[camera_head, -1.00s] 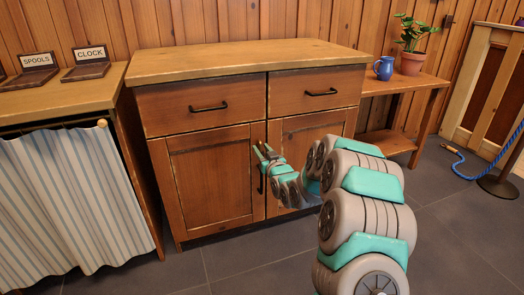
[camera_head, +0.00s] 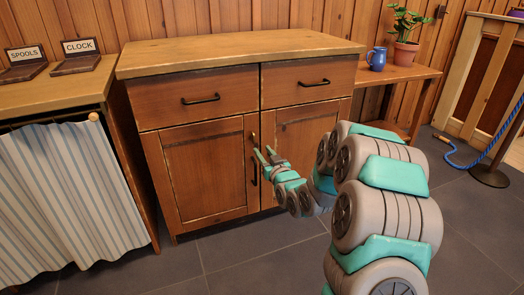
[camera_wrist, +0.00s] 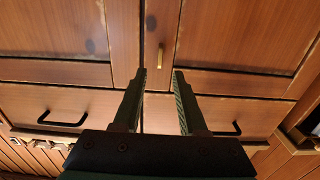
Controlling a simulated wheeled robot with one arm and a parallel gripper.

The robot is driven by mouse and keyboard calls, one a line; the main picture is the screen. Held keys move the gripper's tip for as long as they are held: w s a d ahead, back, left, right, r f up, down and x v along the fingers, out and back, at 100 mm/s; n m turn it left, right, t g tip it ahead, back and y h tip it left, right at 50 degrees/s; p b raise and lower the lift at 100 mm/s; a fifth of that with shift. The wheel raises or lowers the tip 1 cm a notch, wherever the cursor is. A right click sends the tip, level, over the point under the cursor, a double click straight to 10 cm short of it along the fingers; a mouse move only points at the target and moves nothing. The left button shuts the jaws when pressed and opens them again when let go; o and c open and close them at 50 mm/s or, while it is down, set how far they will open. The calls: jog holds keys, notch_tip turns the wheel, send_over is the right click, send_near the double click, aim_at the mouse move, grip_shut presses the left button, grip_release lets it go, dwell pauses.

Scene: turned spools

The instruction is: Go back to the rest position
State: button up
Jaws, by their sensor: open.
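My gripper (camera_head: 264,156) is in front of the wooden cabinet (camera_head: 200,118), near the seam between its two lower doors. In the wrist view the two fingers of my gripper (camera_wrist: 159,75) stand apart with nothing between them. Beyond the fingertips are the door seam and a small brass-coloured handle (camera_wrist: 160,56). A dark door handle (camera_head: 254,173) shows just left of my gripper in the head view. Both doors and both drawers look shut.
A curtained counter (camera_head: 62,190) with SPOOLS (camera_head: 25,62) and CLOCK (camera_head: 78,55) signs stands at the left. A low table (camera_head: 418,74) at the right holds a blue mug (camera_head: 377,60) and a potted plant (camera_head: 406,42). A blue rope barrier (camera_head: 490,150) stands far right. The cabinet top is bare.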

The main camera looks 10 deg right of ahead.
jog(key=s+r+g+h+p, duration=0.1)
jog(key=s+g, duration=0.5)
jog(key=s, duration=1.2)
jog(key=s+a+r+m+g+h+p, duration=0.1)
jog(key=s+g, duration=0.6)
jog(key=s, duration=1.2)
jog(key=s+r+m+g+h+p, duration=0.1)
jog(key=s+r+g+p, duration=0.2)
jog(key=s, duration=1.5)
jog(key=r+g, duration=0.2)
jog(key=g, duration=0.1)
jog(key=shift+s+a+p, duration=0.2)
jog(key=shift+a+p, duration=0.1)
jog(key=shift+a, duration=0.05)
jog(key=shift+o, duration=0.3)
jog(key=shift+w+f, duration=0.1)
